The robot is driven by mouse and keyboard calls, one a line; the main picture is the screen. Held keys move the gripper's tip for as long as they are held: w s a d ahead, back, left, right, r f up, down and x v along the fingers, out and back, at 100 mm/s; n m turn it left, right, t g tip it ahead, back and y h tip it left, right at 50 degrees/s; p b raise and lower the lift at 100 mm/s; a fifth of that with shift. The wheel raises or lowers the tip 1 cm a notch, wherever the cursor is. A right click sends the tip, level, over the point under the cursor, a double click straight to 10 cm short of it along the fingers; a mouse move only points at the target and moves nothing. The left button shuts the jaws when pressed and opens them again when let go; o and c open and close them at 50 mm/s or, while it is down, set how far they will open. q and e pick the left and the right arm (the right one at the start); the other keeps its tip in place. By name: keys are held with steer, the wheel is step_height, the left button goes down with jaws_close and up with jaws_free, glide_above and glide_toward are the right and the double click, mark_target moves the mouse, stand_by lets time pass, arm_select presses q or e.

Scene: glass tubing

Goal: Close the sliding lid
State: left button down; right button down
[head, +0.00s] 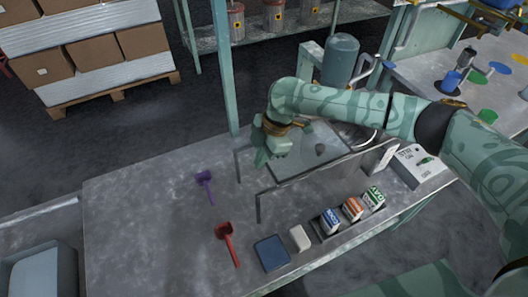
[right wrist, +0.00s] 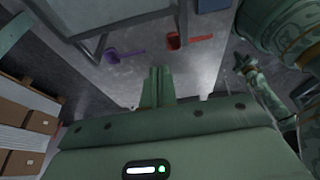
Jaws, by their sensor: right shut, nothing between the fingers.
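The sliding lid appears to be a clear pane (head: 309,160) with a small dark knob (head: 320,148), between two raised metal rails on the grey bench. In the head view, my right gripper (head: 261,158) is over the left end of the rails, left of the knob and apart from it. Its fingers point down. In the right wrist view, its fingers (right wrist: 158,72) are together with nothing between them. My arm hides part of the pane's far side. I cannot tell whether the gripper touches the pane's edge. My left gripper is not in the head view.
A purple scoop (head: 205,184) and a red scoop (head: 226,235) lie left of the rails. A blue block (head: 271,252), a white block (head: 299,238) and several small cartons (head: 352,208) line the front. A grey-green tank (head: 340,60) stands behind. The bench's left part is clear.

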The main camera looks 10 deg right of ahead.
mark_target(327, 146)
step_height(327, 146, down, 6)
steer(key=d+b, duration=0.1)
steer(key=shift+w+d+f+b, duration=0.2)
steer(key=shift+w+d+b, duration=0.05)
steer(key=shift+d+b, duration=0.15)
steer(key=shift+d, duration=0.15)
steer(key=shift+w+d, duration=0.1)
steer(key=shift+d, duration=0.2)
steer(key=w+d, duration=0.1)
steer(key=d, duration=0.5)
steer(key=w+d+b, duration=0.1)
steer(key=d, duration=0.5)
steer(key=w+d+b, duration=0.1)
steer(key=d, duration=0.5)
steer(key=shift+w+d, duration=0.3)
steer(key=shift+d+r, duration=0.1)
